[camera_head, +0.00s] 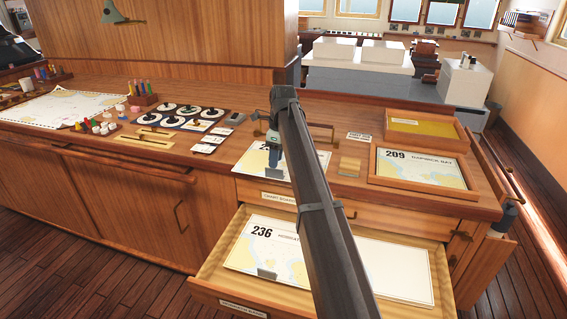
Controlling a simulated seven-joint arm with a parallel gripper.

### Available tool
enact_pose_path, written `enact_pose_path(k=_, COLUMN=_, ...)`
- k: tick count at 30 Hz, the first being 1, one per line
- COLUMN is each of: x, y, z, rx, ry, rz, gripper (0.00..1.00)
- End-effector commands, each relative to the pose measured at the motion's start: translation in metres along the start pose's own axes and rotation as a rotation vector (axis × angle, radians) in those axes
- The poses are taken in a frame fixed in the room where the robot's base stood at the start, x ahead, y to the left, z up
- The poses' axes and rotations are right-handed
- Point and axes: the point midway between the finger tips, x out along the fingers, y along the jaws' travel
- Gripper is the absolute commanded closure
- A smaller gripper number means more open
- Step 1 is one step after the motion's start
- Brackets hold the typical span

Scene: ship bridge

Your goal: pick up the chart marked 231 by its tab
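A white, blue and yellow chart (253,163) lies on the wooden countertop. Its bold number starts with "23"; the last digit is hidden or unclear behind my gripper, so I cannot confirm 231. A small grey tab (277,173) shows near its front edge. My gripper (271,150) is over this chart, just behind the tab in the picture; whether it touches anything is unclear. Its fingers are small and partly hidden by my arm, so open or shut does not show. Chart 236 (250,256) lies in the open drawer with its own grey tab (267,271).
Chart 209 (414,170) lies in a wooden tray (371,168) at right. Another chart (405,277) shows at the drawer's right, partly behind my arm. The open drawer (212,287) juts out below the counter. Small cards (203,149) and a round-piece board (183,118) lie left.

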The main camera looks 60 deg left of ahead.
Motion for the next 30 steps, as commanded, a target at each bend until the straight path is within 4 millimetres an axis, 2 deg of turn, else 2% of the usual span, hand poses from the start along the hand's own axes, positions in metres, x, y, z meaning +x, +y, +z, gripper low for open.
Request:
enact_pose_path(k=5, x=0.012, y=0.002, z=0.000, rx=0.000, ry=0.000, rz=0.001, gripper=0.64)
enact_pose_path(k=13, x=0.046, y=0.003, z=0.000, rx=0.000, ry=0.001, rz=0.001, gripper=0.64)
enact_pose_path(k=21, x=0.051, y=0.002, z=0.000, rx=0.000, ry=0.000, rz=0.000, gripper=0.64)
enact_pose_path(k=23, x=0.051, y=0.002, z=0.000, rx=0.000, ry=0.000, rz=0.000, gripper=0.68)
enact_pose_path(k=30, x=0.051, y=0.002, z=0.000, rx=0.000, ry=0.000, rz=0.000, gripper=0.91)
